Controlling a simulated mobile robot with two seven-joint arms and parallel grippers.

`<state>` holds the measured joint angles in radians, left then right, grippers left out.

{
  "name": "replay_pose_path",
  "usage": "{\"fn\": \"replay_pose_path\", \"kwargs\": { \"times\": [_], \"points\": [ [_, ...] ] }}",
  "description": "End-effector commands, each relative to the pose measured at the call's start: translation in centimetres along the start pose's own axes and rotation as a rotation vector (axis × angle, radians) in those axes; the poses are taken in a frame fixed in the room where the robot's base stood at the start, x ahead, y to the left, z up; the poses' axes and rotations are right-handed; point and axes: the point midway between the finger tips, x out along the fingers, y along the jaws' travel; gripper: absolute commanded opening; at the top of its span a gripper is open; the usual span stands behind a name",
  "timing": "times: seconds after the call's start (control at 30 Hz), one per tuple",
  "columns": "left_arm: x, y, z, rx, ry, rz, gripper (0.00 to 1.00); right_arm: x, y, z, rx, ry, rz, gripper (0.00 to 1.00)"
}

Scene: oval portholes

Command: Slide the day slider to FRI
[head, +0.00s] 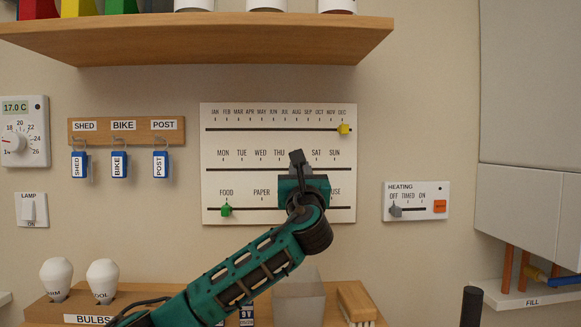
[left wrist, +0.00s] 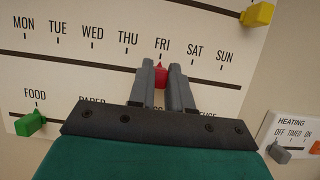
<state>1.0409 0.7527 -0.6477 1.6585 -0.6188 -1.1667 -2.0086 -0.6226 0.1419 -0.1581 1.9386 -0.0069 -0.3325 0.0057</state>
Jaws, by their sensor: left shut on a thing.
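The day slider is a red knob (left wrist: 160,74) on the middle track of a white board (head: 235,185). In the left wrist view it stands just below the FRI label (left wrist: 162,48). My left gripper (head: 297,158) is shut on this knob, with one grey finger on each side; it also shows in the left wrist view (left wrist: 161,82). In the head view the gripper hides the red knob and the FRI label. My right gripper is in neither view.
The month track above has a yellow knob (head: 343,128) at DEC. The bin track below has a green knob (head: 226,210) at FOOD. A heating panel (head: 415,201) is to the right, key hooks (head: 125,130) to the left, and a wooden shelf (head: 200,38) above.

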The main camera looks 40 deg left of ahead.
Motion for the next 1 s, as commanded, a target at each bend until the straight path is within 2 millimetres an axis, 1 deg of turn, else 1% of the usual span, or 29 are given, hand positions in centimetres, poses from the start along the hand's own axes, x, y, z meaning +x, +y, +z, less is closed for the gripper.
{"fn": "replay_pose_path", "kwargs": {
  "times": [0.13,0.17,0.43,0.67,0.77,0.87,1.0],
  "points": [
    [0.0,0.0,0.0,-0.001,-0.003,0.0,0.0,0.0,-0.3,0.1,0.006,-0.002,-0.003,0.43],
    [0.0,0.1,0.1,0.0,-0.003,0.0,0.2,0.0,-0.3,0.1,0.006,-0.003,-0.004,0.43],
    [0.0,0.1,0.0,0.0,-0.002,0.0,0.45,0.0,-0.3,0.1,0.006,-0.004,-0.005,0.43],
    [-0.1,0.1,0.0,0.0,-0.002,0.0,0.45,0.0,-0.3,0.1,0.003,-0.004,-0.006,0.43],
    [-0.5,0.0,-0.1,0.001,-0.002,-0.001,0.45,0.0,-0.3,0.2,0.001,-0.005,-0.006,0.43],
    [-1.6,0.0,-0.1,0.001,-0.002,-0.002,0.45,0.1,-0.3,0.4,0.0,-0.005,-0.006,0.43],
    [-4.3,0.0,-0.2,-0.001,-0.002,-0.004,0.45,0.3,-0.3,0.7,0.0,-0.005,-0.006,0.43]
  ]
}}
